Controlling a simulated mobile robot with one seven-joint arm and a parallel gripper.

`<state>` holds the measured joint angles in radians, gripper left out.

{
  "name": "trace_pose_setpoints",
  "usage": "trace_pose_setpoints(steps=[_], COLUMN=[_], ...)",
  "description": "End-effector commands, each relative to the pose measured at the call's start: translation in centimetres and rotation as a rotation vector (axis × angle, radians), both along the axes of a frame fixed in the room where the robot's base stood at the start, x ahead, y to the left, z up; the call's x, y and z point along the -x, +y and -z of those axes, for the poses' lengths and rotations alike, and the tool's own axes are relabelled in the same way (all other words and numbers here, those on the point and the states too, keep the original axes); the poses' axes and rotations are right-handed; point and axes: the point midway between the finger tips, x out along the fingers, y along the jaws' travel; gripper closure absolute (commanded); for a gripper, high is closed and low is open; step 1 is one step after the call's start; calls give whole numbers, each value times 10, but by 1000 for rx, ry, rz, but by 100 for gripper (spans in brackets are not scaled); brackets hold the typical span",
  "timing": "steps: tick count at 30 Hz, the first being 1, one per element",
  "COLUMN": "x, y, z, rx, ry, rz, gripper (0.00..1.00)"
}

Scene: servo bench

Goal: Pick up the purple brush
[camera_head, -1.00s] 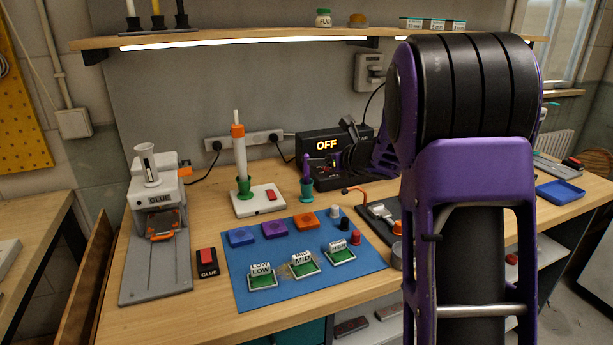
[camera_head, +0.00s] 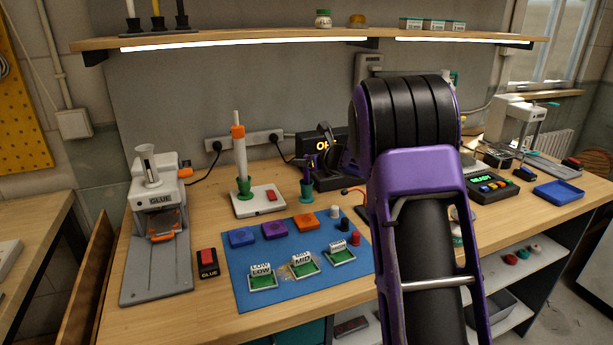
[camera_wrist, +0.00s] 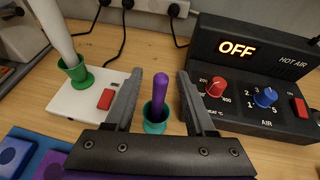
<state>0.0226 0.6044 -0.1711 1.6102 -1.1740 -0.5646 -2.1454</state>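The purple brush (camera_wrist: 160,92) stands upright in a small green cup (camera_wrist: 155,124), its handle pointing up. In the head view the brush (camera_head: 306,172) and its cup (camera_head: 307,190) stand behind the blue mat. My gripper (camera_wrist: 160,76) is open and empty, one dark finger on each side of the brush handle in the wrist view. I cannot tell whether the handle is fully between the fingers in depth.
The hot air station (camera_wrist: 255,75), showing OFF, stands close behind and right. A white base (camera_wrist: 88,98) with a red switch and a green holder with a white stick is on the left. The blue mat (camera_head: 245,290) with several blocks and trays lies in front.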

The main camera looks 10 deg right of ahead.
Motion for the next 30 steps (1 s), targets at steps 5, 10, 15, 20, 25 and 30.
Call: trace_pose_setpoints(steps=[5,10,15,20,25,30], x=[0,0,0,0,0,0], y=[0,0,0,0,0,0], z=[0,0,0,-1,-21,-57], rx=[0,0,0,0,1,0], ry=[0,0,0,0,-3,-4], rz=[0,0,0,0,0,-1], gripper=[78,100,100,100,100,100])
